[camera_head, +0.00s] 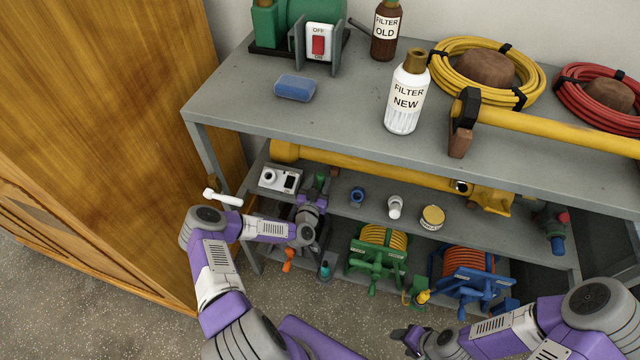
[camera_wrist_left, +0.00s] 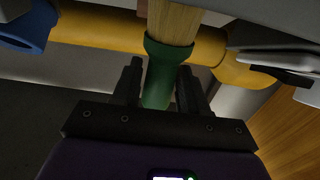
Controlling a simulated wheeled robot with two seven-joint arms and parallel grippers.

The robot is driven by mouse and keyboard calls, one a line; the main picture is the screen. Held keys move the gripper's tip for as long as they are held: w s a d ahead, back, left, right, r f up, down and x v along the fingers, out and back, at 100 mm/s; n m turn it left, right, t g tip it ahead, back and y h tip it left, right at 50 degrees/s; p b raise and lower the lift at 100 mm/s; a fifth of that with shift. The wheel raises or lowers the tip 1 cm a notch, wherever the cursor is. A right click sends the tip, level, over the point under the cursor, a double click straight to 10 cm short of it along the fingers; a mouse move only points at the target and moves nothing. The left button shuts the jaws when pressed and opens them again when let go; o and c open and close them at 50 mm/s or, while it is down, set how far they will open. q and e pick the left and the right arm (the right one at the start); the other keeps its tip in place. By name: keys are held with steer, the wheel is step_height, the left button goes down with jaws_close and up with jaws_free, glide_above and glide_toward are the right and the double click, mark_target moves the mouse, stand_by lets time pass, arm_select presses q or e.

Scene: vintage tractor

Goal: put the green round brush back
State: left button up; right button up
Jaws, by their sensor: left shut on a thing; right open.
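The green round brush (camera_wrist_left: 165,70) is between the two fingers of my left gripper (camera_wrist_left: 160,85) in the left wrist view. Its green part is held by the fingers, and a light wooden part (camera_wrist_left: 172,22) rises above, cut off by the frame edge. In the head view my left gripper (camera_head: 314,192) is at the middle shelf, with a bit of the green brush (camera_head: 320,179) showing at its tip; the rest is hidden. My right gripper (camera_head: 408,338) is open and empty, low at the front, apart from the shelves.
The middle shelf (camera_head: 345,205) holds a grey switch box (camera_head: 279,178), a long yellow tube (camera_head: 380,172), a blue ring (camera_head: 357,196), a white bulb-like item (camera_head: 395,206) and a yellow tin (camera_head: 432,217). The grey tabletop (camera_head: 240,95) overhangs it. A wooden cabinet (camera_head: 110,130) stands left.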

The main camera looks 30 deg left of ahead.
arm_select(q)
steer(key=shift+f, duration=0.2)
steer(key=o, duration=1.1)
steer(key=shift+c, duration=0.2)
steer(key=shift+r, duration=0.2)
